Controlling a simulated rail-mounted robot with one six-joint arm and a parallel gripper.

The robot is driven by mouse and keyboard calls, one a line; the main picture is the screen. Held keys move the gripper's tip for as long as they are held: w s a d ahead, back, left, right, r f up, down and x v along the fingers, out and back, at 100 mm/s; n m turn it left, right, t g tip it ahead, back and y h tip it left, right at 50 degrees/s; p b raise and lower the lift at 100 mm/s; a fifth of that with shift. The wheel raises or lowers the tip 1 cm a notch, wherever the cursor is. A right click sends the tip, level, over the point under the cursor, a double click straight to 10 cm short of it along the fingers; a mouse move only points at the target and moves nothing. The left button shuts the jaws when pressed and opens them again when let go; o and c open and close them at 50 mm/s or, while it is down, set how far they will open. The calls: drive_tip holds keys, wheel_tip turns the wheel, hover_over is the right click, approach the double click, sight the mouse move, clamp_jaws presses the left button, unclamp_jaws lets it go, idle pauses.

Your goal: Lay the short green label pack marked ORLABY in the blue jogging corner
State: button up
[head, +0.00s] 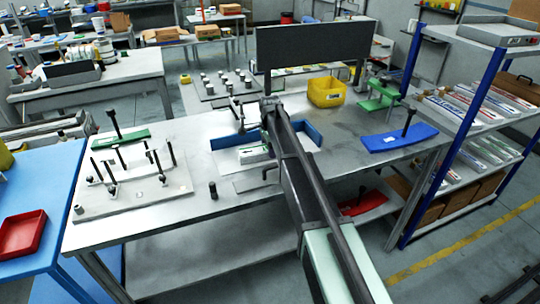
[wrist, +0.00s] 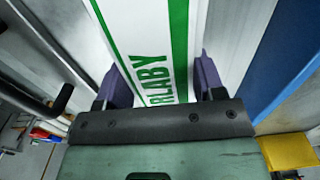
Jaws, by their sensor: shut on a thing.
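The white label pack with green stripes (wrist: 150,45) fills the middle of the wrist view, its green lettering reading "RLABY" with the start cut off. My gripper (wrist: 162,82) is shut on it, one purple finger on each side. In the head view the pack (head: 253,154) shows low inside the blue jogging corner (head: 233,141), left of my arm, which hides part of it and my fingers. A blue wall of the corner (wrist: 290,60) runs along the right in the wrist view, with a grey gap between it and the pack. I cannot tell whether the pack touches the floor.
A yellow bin (head: 326,92) stands behind the corner. A fixture plate with upright pins (head: 130,185) is at the left, and a blue curved piece with a black handle (head: 400,138) at the right. A dark panel (head: 312,47) stands at the back. A shelf rack (head: 470,110) holds more packs.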

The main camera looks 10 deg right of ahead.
drive_tip(key=shift+r, duration=0.15)
drive_tip(key=shift+f, duration=0.25)
drive_tip(key=o, duration=1.2)
drive_tip(key=shift+r, duration=0.1)
wheel_tip(320, 180, up, 13)
drive_tip(key=p, duration=1.2)
drive_tip(key=shift+s+f+n+b, duration=0.3)
drive_tip(key=shift+s+n, duration=2.35)
drive_tip(key=shift+s, duration=3.5)
drive_tip(key=shift+s+f+n+b, duration=0.15)
drive_tip(key=shift+s+f+n, duration=0.25)
drive_tip(key=shift+s+n, duration=4)
drive_tip(key=shift+s+f+n+b, duration=0.3)
drive_tip(key=shift+s+n, duration=0.65)
drive_tip(key=shift+s, duration=6.9)
